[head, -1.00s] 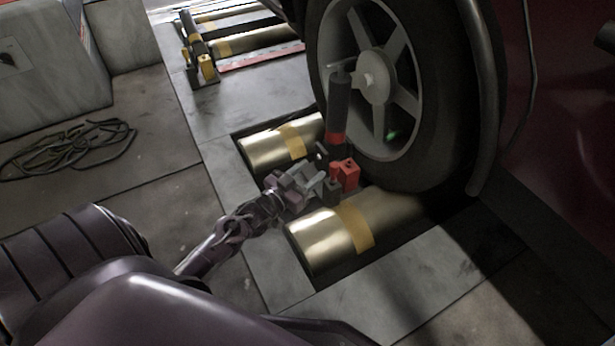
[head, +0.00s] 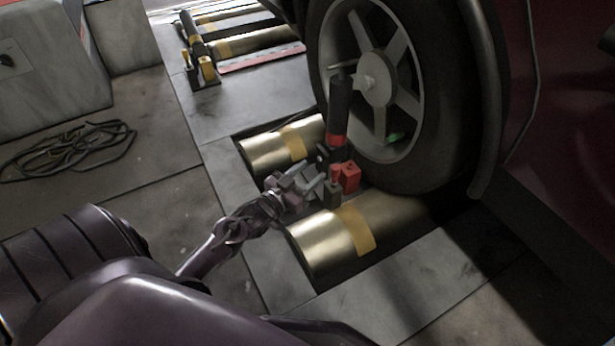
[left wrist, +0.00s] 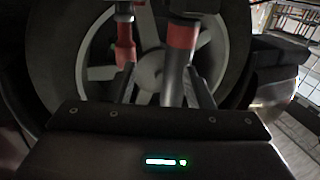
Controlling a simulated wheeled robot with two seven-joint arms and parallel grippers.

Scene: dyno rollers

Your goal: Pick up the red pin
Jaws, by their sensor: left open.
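A small red pin (head: 335,174) stands beside a red block (head: 350,178) at the foot of a dark upright post with a red band (head: 337,110), in front of the car wheel. In the left wrist view a red pin-like part (left wrist: 125,45) shows near the left finger, and the red-banded post (left wrist: 181,40) stands near the right finger. My left gripper (head: 318,188) is open, just left of the red pin in the head view; its fingers (left wrist: 160,82) show nothing held. Whether a finger touches the pin, I cannot tell. My right gripper is out of view.
The car wheel (head: 440,120) rises close behind the post. Brass rollers with yellow bands lie at the front (head: 322,244) and behind (head: 268,150). A coiled cable (head: 70,145) lies on the left floor. Another roller set (head: 255,42) is farther back.

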